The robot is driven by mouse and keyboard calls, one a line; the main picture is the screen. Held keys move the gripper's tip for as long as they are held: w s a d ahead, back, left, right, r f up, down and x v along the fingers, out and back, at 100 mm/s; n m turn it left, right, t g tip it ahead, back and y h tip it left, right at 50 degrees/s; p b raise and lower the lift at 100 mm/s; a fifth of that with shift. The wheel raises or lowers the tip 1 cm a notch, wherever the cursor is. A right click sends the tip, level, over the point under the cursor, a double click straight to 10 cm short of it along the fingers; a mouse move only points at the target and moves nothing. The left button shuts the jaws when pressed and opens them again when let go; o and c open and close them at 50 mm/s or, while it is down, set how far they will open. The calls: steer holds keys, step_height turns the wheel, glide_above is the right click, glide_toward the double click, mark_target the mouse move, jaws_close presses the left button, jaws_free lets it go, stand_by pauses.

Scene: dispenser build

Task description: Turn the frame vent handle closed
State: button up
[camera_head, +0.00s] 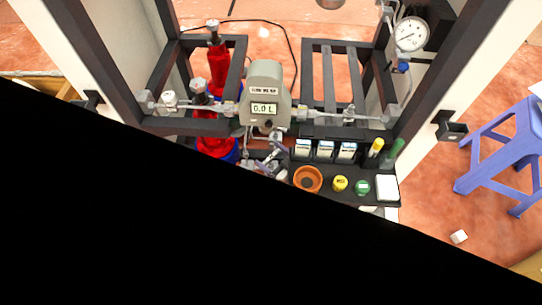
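A dark metal frame (78,48) carries a horizontal pipe with fittings across its front. A meter (265,85) reading 0.0 L sits mid-pipe. A small valve-like fitting (349,113) is on the right of the pipe, and another pale fitting (169,99) is on the left. A round pressure gauge (410,34) hangs at the upper right, with a small blue part (401,67) below it. I cannot tell which fitting is the frame vent handle, or whether it is open or closed. My gripper cannot be made out; a large black area hides the lower left.
Red cylinders (218,66) stand at left inside the frame. A dark shelf below the pipe holds an orange bowl (308,179), a yellow cap (340,183), a green cap (362,187) and small boxes (324,150). A blue stool (504,147) stands on the floor at right.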

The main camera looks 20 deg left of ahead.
steer(key=shift+r+m+t+p, duration=0.2)
steer(key=shift+m+t+p, duration=0.15)
steer(key=shift+p, duration=0.2)
steer(key=shift+s+a+m+t+h+p, duration=0.1)
steer(key=shift+m+t+h+p, duration=0.4)
steer(key=shift+t, duration=0.25)
steer(key=shift+f+m+t+h, duration=0.2)
steer(key=shift+m+t+h, duration=0.45)
steer(key=shift+t, duration=0.25)
steer(key=o, duration=0.8)
steer(key=p+v, duration=0.7)
steer(key=v, duration=0.7)
